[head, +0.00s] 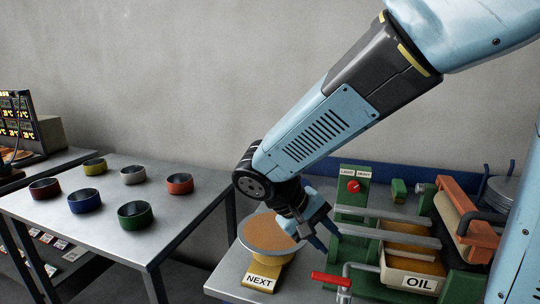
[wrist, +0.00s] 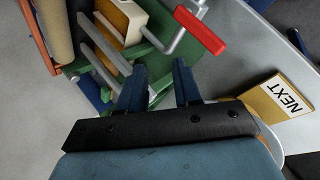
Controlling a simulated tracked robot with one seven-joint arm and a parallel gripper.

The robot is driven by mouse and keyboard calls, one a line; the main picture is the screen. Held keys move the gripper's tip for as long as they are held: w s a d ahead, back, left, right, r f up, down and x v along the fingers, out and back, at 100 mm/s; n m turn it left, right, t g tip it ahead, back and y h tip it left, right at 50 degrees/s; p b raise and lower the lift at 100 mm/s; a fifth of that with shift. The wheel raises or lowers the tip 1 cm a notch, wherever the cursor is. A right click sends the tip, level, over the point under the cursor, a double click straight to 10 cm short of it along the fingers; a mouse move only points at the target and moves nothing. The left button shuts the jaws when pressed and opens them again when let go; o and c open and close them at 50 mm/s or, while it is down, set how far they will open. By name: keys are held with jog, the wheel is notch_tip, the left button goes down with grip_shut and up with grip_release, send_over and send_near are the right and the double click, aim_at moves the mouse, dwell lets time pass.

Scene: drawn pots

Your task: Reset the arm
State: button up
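My arm reaches from the upper right of the head view down to the middle. My gripper (head: 327,237) hangs at its end, above the right-hand table, just right of a round brown-topped plate (head: 268,233) on a yellow stand marked NEXT (head: 261,278). In the wrist view my gripper (wrist: 158,78) shows two dark blue fingers apart, with nothing held between them. Beyond the fingers lie the green machine and its red-handled crank (wrist: 200,30). The NEXT sign (wrist: 283,98) is to the right of the fingers.
The green machine (head: 350,215) has rails, a roller and an OIL tray (head: 411,277); its red crank handle (head: 331,279) stands close below my gripper. Several coloured bowls, including a green one (head: 135,215), stand on the left table (head: 85,235). Between the tables is a gap.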

jog(key=s+d+r+m+t+y, duration=0.2)
jog(key=d+r+y, duration=0.2)
jog(key=d+r, duration=0.1)
jog(key=s+d+r+m+t+y, duration=0.2)
jog(key=s+d+r+y, duration=0.1)
jog(key=d, duration=0.4)
jog(key=shift+s+r+y, duration=0.35)
jog(key=shift+r+y, duration=0.15)
jog(key=shift+r, duration=0.55)
